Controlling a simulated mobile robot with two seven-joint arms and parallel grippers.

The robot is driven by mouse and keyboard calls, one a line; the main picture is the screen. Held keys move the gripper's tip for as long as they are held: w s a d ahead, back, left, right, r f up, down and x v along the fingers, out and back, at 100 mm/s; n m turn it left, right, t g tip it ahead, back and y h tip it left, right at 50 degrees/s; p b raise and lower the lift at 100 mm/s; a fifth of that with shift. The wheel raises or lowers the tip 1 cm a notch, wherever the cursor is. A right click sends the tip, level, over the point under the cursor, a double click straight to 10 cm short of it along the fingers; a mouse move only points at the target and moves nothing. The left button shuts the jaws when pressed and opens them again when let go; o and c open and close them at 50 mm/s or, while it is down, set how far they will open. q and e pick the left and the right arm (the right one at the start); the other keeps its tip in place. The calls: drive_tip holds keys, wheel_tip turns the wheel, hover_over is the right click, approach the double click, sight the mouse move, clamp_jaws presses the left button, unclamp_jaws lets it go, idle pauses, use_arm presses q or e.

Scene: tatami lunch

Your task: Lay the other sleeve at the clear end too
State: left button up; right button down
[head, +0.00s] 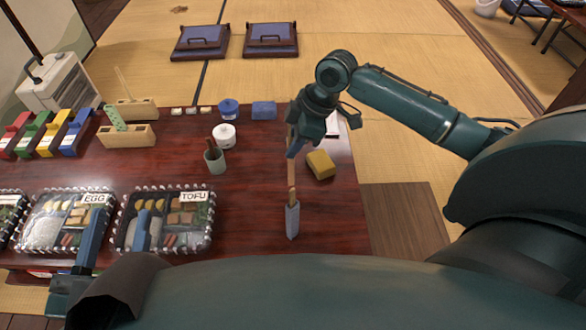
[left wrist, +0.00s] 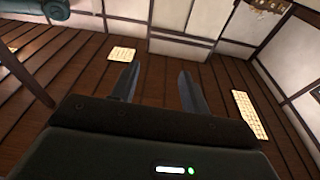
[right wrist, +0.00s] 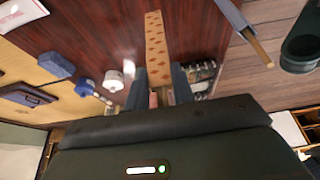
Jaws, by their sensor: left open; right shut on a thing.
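A patterned tan sleeve with brown spots (right wrist: 155,48) is between the fingers of my right gripper (right wrist: 158,88), which is shut on it. In the head view the sleeve (head: 291,165) hangs in line below my right gripper (head: 298,145), over the right part of the table. A grey-blue sleeve (head: 292,221) with wooden chopsticks poking out lies at the table's right end, nearer to me. It also shows in the right wrist view (right wrist: 232,14). Whether the two sleeves touch cannot be told. My left gripper (head: 118,232) is open and empty in front of the bento boxes.
A yellow block (head: 320,164) lies just right of the held sleeve. A green-grey cup (head: 215,160) and a white roll-shaped item (head: 223,136) stand to the left. Bento boxes labelled EGG (head: 60,212) and TOFU (head: 180,236) fill the front left. Bare table (head: 250,205) lies between.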

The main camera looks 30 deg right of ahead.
sight(291, 163)
wheel_tip(291, 163, down, 5)
drive_tip(key=shift+f+b, duration=0.15)
drive_tip(key=shift+b, duration=0.95)
drive_tip(key=shift+f, duration=0.2)
use_arm(q)
drive_tip(key=r+m+h, duration=0.1)
drive_tip(key=r, duration=0.1)
drive_tip(key=w+r+m+t+h, duration=0.1)
drive_tip(key=r, duration=0.1)
drive_tip(key=shift+a+t+h, duration=0.1)
drive_tip(key=shift+t+h, duration=0.2)
use_arm(e)
drive_tip(key=c, duration=1.2)
unclamp_jaws()
drive_tip(key=shift+f, duration=0.1)
use_arm(q)
drive_tip(key=shift+f, duration=0.1)
